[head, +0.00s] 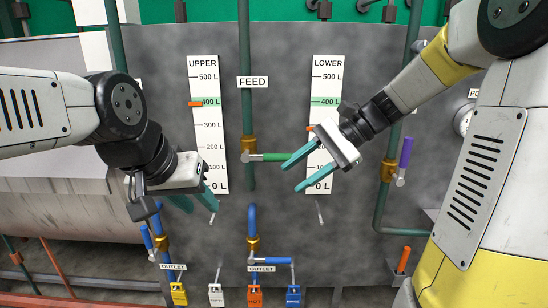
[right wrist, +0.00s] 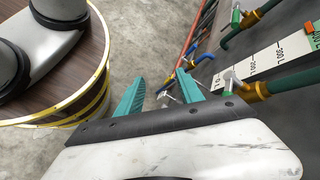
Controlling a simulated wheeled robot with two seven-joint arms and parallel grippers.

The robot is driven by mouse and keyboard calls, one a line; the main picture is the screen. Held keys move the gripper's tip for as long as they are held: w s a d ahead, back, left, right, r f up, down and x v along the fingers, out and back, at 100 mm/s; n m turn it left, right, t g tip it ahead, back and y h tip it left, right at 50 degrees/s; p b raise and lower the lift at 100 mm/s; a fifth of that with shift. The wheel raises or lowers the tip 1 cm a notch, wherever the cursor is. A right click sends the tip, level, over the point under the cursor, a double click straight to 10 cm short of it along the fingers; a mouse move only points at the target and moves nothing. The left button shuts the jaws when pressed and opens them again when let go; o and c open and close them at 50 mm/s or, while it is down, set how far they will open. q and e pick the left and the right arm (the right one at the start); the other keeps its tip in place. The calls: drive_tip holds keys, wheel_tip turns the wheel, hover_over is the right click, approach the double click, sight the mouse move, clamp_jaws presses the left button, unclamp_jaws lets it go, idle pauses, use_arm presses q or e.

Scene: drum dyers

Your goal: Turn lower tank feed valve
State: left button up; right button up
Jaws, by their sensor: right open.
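The FEED valve has a brass body (head: 249,146) on a vertical green pipe, below the FEED label (head: 253,82). Its green handle (head: 270,157) points right, towards the LOWER gauge. My right gripper (head: 295,171) is open in front of the LOWER gauge, its teal fingers close to the handle's right end; I cannot tell whether they touch. In the right wrist view the right gripper (right wrist: 160,95) has its fingers apart, and a brass valve body (right wrist: 257,90) shows beside one finger. My left gripper (head: 203,204) hangs low before the UPPER gauge, its fingers looking slightly apart and empty.
The UPPER gauge (head: 204,110) and LOWER gauge (head: 325,103) are on the grey tank wall. A purple-handled valve (head: 404,153) is at the right.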

drive_tip(key=w+m+y, duration=0.3)
drive_tip(key=w+y, duration=0.1)
drive_tip(key=w, duration=0.3)
drive_tip(key=m+y, duration=0.4)
approach(267, 157)
drive_tip(key=shift+w+a+f+t, duration=0.15)
drive_tip(key=shift+w+a+t, duration=0.25)
drive_tip(key=shift+a, duration=0.15)
drive_tip(key=a, duration=0.7)
drive_tip(key=shift+s, duration=0.1)
drive_tip(key=shift+c, duration=0.4)
clamp_jaws()
drive_tip(key=shift+d, duration=0.1)
